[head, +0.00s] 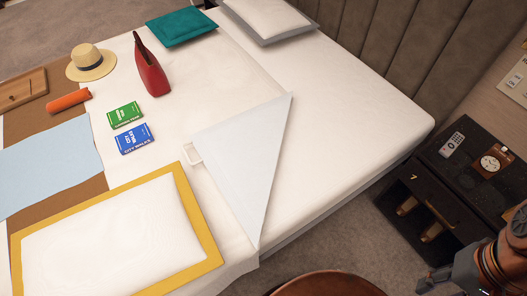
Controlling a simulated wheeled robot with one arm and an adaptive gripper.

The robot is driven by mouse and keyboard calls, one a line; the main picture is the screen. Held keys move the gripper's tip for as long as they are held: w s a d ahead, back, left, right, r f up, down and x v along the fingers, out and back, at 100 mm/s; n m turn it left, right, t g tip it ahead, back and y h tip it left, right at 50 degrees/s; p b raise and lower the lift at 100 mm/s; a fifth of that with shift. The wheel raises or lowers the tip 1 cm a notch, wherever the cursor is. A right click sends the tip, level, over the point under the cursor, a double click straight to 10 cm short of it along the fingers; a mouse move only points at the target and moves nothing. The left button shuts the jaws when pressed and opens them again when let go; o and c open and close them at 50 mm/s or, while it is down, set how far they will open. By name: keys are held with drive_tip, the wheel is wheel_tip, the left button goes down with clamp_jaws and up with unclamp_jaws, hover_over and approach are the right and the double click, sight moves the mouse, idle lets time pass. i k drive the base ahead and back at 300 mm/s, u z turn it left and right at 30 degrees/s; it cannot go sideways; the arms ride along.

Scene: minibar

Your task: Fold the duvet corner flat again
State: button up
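The duvet (180,110) lies white on the bed. Its corner (245,165) is folded back as a pale triangle, with the fold edge running from the upper right down to the near side of the bed. A small white loop (192,154) shows at the triangle's left tip. Bare white mattress (345,130) shows to the right of the fold. My gripper (434,282) is at the bottom right, over the floor side, well apart from the duvet corner. Its fingers are small, dark and partly cut off by the frame, so I cannot tell their opening.
A yellow-edged pillow (212,250), blue book (134,138), green book (124,115), red bag (150,70) and teal cushion (183,27) lie around the duvet. A dark nightstand (455,195) stands at right. A round brown top (328,284) is at the bottom edge.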

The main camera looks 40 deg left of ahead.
sight(240, 153)
drive_tip(key=u, duration=3)
drive_tip(key=i, duration=0.35)
drive_tip(key=u, duration=1)
